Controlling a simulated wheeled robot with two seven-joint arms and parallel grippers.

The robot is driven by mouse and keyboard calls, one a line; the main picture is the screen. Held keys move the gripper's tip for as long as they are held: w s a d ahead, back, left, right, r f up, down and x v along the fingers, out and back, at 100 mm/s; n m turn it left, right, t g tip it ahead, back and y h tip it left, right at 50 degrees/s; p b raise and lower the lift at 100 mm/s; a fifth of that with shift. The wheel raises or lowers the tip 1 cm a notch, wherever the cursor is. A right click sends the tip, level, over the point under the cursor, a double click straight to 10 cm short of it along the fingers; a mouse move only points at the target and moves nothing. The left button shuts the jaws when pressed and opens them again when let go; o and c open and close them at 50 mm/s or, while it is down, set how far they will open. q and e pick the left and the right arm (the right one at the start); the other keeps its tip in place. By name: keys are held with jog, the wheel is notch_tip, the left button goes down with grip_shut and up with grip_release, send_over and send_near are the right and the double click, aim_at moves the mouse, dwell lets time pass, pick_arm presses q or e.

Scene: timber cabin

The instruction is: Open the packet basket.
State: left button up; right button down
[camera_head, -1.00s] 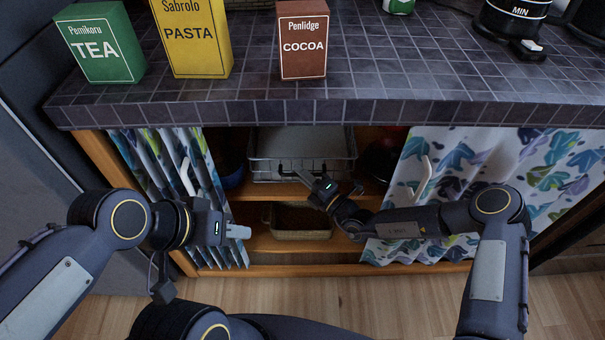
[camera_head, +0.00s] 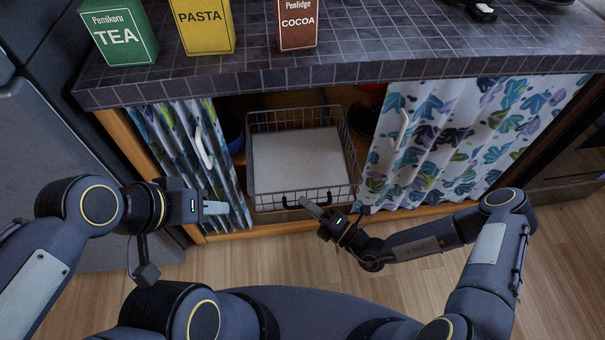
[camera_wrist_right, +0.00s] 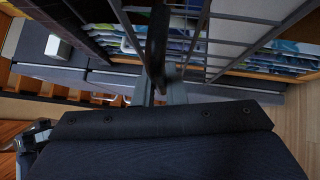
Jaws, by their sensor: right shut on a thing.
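The packet basket (camera_head: 262,198) is a wire basket with a pale flat bottom, pulled out from the shelf under the counter in the head view. A dark handle (camera_head: 292,201) is on its front. My right gripper (camera_head: 309,204) is at the front of the basket, shut on the dark handle, which also shows between the fingers in the right wrist view (camera_wrist_right: 157,45). My left gripper (camera_head: 222,208) is in front of the left curtain, away from the basket; whether its jaws are apart is not clear.
Patterned curtains hang at the left (camera_head: 180,140) and right (camera_head: 440,140) of the cabinet opening. The tiled counter (camera_head: 380,62) above holds tea (camera_head: 120,35), pasta (camera_head: 204,30) and cocoa (camera_head: 297,25) boxes. The wooden floor (camera_head: 420,290) in front is clear.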

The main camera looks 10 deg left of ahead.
jog(key=s, duration=0.1)
jog(key=s+d, duration=0.1)
jog(key=s, duration=0.1)
jog(key=s+p, duration=0.1)
jog(key=shift+s+d, duration=0.25)
jog(key=shift+s, duration=0.15)
jog(key=c, duration=1.8)
grip_release()
jog(key=shift+o, duration=0.2)
jog(key=v, duration=0.7)
jog(key=shift+s+d, duration=0.25)
jog(key=shift+d, duration=0.1)
